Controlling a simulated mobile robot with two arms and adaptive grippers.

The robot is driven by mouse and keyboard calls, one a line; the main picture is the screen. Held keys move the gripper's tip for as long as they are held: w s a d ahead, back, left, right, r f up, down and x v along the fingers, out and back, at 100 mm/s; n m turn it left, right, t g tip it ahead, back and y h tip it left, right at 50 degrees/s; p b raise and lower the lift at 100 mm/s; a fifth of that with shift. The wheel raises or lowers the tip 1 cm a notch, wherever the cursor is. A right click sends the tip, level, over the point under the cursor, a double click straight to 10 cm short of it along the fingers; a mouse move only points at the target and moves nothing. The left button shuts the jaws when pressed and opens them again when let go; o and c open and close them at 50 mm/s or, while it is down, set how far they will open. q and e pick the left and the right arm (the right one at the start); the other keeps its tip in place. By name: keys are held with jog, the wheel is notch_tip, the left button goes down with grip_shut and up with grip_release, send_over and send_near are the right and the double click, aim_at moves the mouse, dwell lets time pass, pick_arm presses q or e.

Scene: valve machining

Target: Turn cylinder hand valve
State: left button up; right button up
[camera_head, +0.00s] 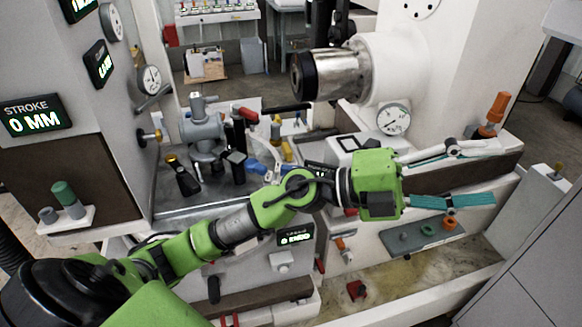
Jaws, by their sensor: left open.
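My left gripper (489,172) reaches in from the lower left on a green arm. It points right, with its pale upper finger and teal lower finger spread wide and nothing between them. An upright orange handle (497,107) stands on the machine ledge just above and behind the upper fingertip, apart from it as far as I can tell. I cannot tell for certain which of these is the cylinder hand valve. My right gripper is out of view.
A metal spindle (328,74) juts left from the white machine head above the arm. Pressure gauges (393,118) and a grey valve body (203,128) stand around. A grey plate with small knobs (402,240) lies below the gripper. A display (34,116) reads STROKE 0 MM.

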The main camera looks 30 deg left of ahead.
pick_arm(q)
notch_tip(320, 180, down, 4)
jog(key=d+m+g+y, duration=0.1)
jog(key=m+g+y, duration=0.1)
jog(key=m+g, duration=0.1)
jog(key=n+g+y, duration=0.1)
jog(key=n+y, duration=0.3)
jog(key=y, duration=1.6)
send_near(291, 168)
jog(key=p+x, duration=0.4)
jog(key=x, duration=0.4)
jog(key=shift+w+f, duration=0.2)
jog(key=shift+f, duration=0.45)
jog(key=c, duration=1.1)
